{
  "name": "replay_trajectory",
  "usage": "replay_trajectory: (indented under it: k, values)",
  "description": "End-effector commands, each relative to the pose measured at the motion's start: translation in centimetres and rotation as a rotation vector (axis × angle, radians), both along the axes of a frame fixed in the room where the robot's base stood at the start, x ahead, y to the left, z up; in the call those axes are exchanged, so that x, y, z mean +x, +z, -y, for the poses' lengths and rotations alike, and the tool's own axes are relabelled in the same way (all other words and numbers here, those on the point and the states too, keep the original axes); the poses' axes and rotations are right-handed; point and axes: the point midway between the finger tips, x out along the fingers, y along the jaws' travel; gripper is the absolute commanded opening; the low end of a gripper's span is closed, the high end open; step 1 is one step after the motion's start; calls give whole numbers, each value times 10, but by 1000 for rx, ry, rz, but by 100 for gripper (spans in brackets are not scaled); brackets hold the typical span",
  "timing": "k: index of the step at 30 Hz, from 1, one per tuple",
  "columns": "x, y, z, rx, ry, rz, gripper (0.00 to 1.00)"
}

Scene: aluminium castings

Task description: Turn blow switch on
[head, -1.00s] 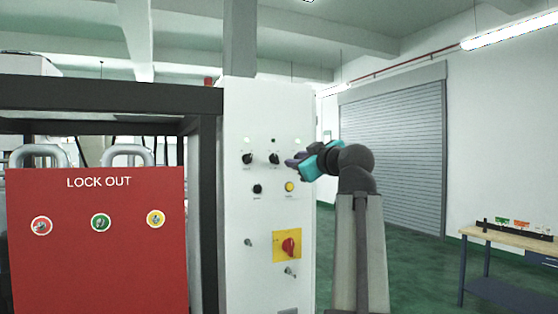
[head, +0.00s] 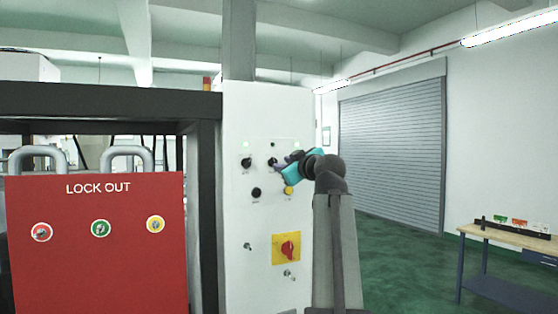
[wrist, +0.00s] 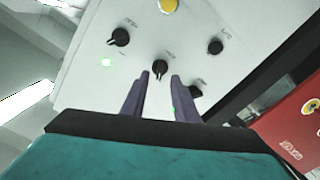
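The white control panel (head: 235,245) carries several black rotary knobs; their labels are too small to read, so I cannot tell which is the blow switch. My gripper (head: 277,163) is at the panel's upper knob row. In the wrist view my purple fingers (wrist: 160,83) are apart, with the middle knob (wrist: 160,67) in line with the gap between their tips. I cannot tell whether they touch it. Another knob (wrist: 120,37) is to the left, and a third (wrist: 196,92) is partly hidden behind the right finger.
A black button (head: 256,192) and a yellow button (head: 289,190) sit below the knobs. Lower is a red switch (head: 288,249) on a yellow plate. A red lock out board (head: 100,265) stands left, and a workbench (head: 505,236) right.

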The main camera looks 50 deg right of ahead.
Motion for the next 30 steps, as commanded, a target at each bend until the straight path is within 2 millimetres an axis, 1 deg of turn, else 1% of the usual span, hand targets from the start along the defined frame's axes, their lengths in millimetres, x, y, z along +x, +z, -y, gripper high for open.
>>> replay_trajectory:
  k: [1,3,10,15,23,24,26,28,29,30]
  values:
    - [8,4,4,1,1,0,27]
    - [17,3,8,2,1,-1,27]
    - [39,2,16,1,0,-1,27]
    - [44,1,19,-1,-2,1,27]
    - [45,0,19,-1,-2,1,27]
    - [44,0,19,-1,-2,1,24]
    - [44,0,19,-1,-2,0,14]
    - [44,0,20,0,-2,0,2]
    - [44,0,20,0,-2,0,0]
    - [44,0,20,0,-2,0,0]
